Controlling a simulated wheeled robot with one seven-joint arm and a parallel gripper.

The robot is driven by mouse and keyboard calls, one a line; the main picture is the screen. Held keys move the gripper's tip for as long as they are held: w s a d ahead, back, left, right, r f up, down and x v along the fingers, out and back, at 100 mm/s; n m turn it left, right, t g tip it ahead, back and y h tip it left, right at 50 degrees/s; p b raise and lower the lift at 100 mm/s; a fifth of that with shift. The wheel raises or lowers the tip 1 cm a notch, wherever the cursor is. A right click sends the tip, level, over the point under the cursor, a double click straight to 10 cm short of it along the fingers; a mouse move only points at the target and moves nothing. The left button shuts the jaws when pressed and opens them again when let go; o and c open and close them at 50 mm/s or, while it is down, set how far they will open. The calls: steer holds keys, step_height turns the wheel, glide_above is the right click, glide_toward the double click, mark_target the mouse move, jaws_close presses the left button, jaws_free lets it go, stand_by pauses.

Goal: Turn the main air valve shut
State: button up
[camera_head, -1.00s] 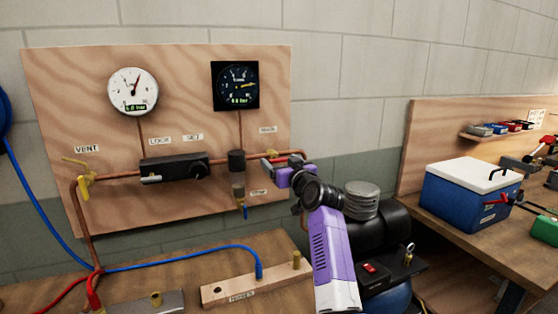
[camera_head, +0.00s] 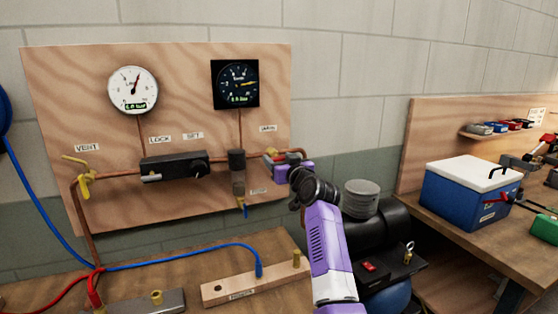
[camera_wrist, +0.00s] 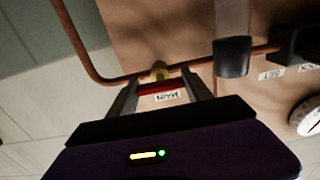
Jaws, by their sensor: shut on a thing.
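The main air valve (camera_wrist: 159,70) is a brass body on the copper pipe, seen at the top centre of the wrist view. Its red handle (camera_wrist: 162,87) spans the space between my two fingers. My gripper (camera_wrist: 161,80) is shut on this handle, one finger at each end, with an upside-down MAIN label behind. In the head view my gripper (camera_head: 276,156) is at the right end of the pipe, below the MAIN label (camera_head: 267,128). There my purple wrist and fingers hide most of the valve and handle.
The wooden panel (camera_head: 60,130) carries a white gauge (camera_head: 133,91), a black gauge (camera_head: 235,84), a black regulator block (camera_head: 174,166) and a yellow vent valve (camera_head: 84,180). A black tank (camera_head: 385,228) stands right of my arm. A blue cooler (camera_head: 462,198) sits on the right bench.

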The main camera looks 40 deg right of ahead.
steer(key=shift+m, duration=0.3)
steer(key=m+p, duration=0.1)
steer(key=m, duration=0.3)
steer(key=m+p, duration=0.1)
steer(key=m, duration=0.4)
steer(key=m+p, duration=0.2)
steer(key=m, duration=0.3)
steer(key=shift+m+p, duration=0.95)
steer(key=shift+m, duration=0.65)
steer(key=shift+f, duration=0.1)
steer(key=o, duration=1.4)
steer(key=shift+c, duration=0.2)
steer(key=shift+s, duration=0.1)
